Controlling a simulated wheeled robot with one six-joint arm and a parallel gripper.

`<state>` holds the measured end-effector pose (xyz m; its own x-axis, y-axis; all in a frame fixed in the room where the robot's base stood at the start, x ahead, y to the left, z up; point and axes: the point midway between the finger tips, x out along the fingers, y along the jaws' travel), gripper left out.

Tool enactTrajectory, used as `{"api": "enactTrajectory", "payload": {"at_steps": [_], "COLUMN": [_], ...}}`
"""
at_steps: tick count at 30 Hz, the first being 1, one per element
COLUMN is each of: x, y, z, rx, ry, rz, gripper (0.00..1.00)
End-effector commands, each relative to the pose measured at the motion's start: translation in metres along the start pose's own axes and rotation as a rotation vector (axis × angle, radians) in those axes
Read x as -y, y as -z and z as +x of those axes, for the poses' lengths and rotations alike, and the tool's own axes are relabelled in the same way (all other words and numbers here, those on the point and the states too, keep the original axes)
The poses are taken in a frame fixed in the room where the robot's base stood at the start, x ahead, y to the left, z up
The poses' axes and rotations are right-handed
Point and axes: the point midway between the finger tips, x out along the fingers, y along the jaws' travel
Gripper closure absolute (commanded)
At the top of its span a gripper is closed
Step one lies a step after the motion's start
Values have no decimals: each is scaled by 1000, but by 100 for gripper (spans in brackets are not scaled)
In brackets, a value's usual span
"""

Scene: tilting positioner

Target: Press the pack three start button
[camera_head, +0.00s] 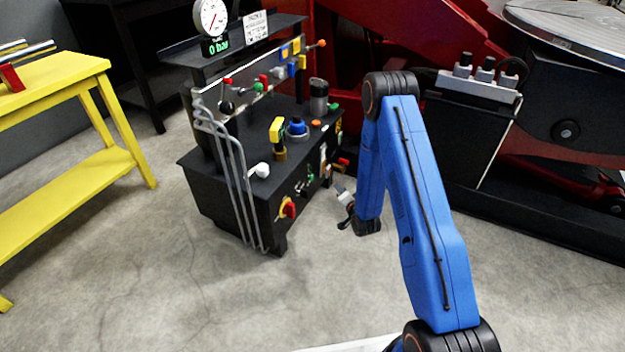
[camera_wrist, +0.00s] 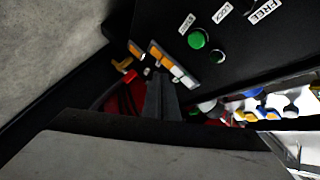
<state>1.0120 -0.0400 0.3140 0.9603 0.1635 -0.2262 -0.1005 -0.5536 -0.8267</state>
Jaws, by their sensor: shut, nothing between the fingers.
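A black power pack (camera_head: 222,205) stands left of my arm, with a round gauge above a green "0 bar" readout. Its front panel carries a red-and-yellow rotary switch (camera_head: 288,208) and small green controls (camera_head: 310,177).
A yellow table (camera_head: 60,82) stands at the left. A red tilting machine with a round metal table (camera_head: 575,30) fills the right and back. Bent grey pipes (camera_head: 235,185) run down the pack's side. Orange-and-white parts (camera_wrist: 172,64) lie close to my fingers. The concrete floor in front is clear.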

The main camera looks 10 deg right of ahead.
Motion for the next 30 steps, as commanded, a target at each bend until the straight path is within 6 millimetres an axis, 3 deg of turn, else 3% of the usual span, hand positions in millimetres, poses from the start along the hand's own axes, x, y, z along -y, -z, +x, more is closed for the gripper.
{"api": "enactTrajectory", "payload": {"at_steps": [21,30], "x": [36,44], "y": [-36,-44], "z": [50,60], "rx": [1,1], "ry": [1,0], "rz": [0,0], "gripper": [100,100]}}
